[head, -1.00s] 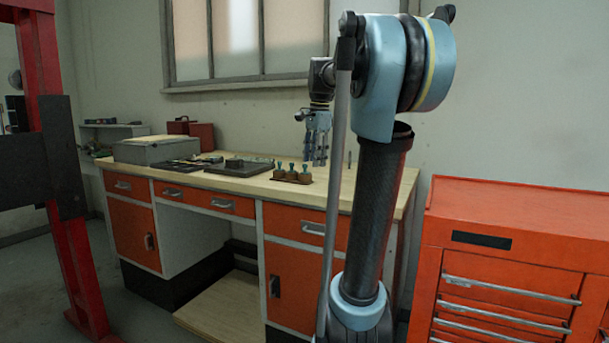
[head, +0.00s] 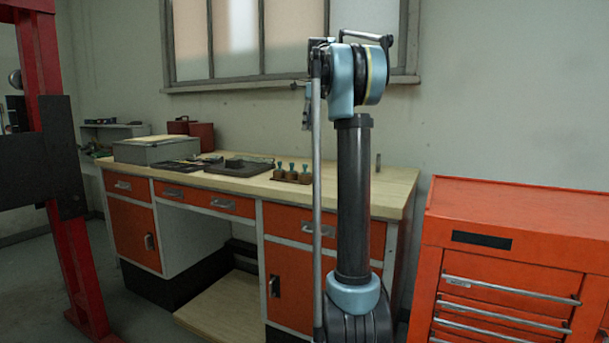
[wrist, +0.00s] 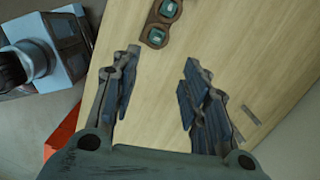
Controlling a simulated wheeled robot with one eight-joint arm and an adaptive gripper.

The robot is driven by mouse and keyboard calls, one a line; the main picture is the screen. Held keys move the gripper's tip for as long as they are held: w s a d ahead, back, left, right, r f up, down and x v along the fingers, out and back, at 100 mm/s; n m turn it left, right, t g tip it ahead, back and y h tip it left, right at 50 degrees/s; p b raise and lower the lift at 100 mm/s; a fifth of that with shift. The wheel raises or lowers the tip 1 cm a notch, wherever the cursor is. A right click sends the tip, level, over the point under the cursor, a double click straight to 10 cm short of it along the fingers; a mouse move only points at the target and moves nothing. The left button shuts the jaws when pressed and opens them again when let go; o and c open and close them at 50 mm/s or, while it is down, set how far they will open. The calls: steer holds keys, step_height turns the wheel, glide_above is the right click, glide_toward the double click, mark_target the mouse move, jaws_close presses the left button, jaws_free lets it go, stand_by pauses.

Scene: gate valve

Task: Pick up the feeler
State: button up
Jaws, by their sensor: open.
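My gripper (wrist: 159,78) is open over the wooden bench top (wrist: 165,125), with only bare wood showing between its fingers. In the head view the gripper (head: 306,108) is small and partly hidden by my arm. A thin grey strip (wrist: 252,116) shows to the right of the right finger in the wrist view; it may be the feeler, but I cannot tell for sure. A small upright grey piece (head: 378,162) stands at the right of the bench in the head view. I cannot tell if they are the same thing.
A brown holder (head: 292,177) with teal-topped pieces stands on the bench; it shows at the top of the wrist view (wrist: 156,37). A dark tray (head: 238,167) and a grey box (head: 157,150) lie further left. An orange tool cabinet (head: 510,220) stands right.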

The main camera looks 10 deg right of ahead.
glide_toward(305, 164)
steer(key=f, duration=0.1)
steer(key=w+f, duration=0.1)
steer(key=f, duration=0.3)
steer(key=shift+w, duration=0.4)
steer(key=shift+a+f, duration=0.2)
steer(key=shift+f, duration=1.15)
steer(key=shift+a+f, duration=0.2)
steer(key=shift+f, duration=1.15)
steer(key=shift+s, duration=0.1)
jaws_close()
